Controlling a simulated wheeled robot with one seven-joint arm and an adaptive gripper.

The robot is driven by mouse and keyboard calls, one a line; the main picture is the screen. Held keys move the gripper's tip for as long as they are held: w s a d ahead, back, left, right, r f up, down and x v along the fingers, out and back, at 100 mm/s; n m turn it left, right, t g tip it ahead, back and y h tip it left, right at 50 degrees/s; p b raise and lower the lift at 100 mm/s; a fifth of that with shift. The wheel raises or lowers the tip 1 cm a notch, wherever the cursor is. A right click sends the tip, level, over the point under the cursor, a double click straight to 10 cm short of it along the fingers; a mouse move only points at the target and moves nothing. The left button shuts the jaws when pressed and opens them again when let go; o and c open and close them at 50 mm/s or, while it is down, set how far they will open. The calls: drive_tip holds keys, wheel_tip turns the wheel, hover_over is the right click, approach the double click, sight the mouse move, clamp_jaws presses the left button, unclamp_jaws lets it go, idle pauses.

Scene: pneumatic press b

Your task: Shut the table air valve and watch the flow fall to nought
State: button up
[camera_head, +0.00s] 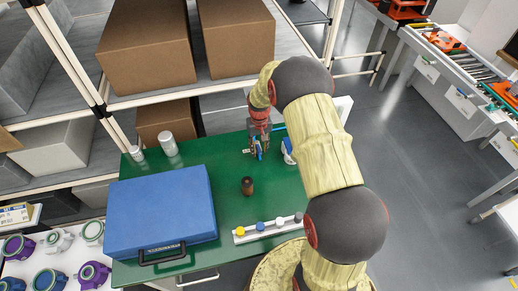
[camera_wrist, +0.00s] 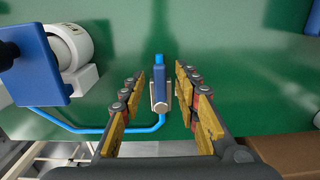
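The air valve (camera_wrist: 160,104) is a small metal block with a blue lever (camera_wrist: 158,84) on the green table. The lever appears in line with the blue hose stubs at either end of the block. My gripper (camera_wrist: 160,72) is open, with one finger on each side of the valve and a visible gap to each. In the head view my gripper (camera_head: 257,148) is low over the back of the table and partly hides the valve. A white round device with a blue bracket (camera_wrist: 50,72) stands left of the valve. No flow reading is legible.
A blue hose (camera_wrist: 75,126) curves left from the valve. On the green table (camera_head: 215,155) are a blue case (camera_head: 160,205), a brown bottle (camera_head: 247,186), a strip of coloured knobs (camera_head: 268,228) and metal cans (camera_head: 168,144). Shelves with cardboard boxes (camera_head: 147,45) stand behind.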

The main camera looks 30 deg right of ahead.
drive_tip(key=shift+f, duration=0.25)
drive_tip(key=shift+c, duration=0.5)
clamp_jaws()
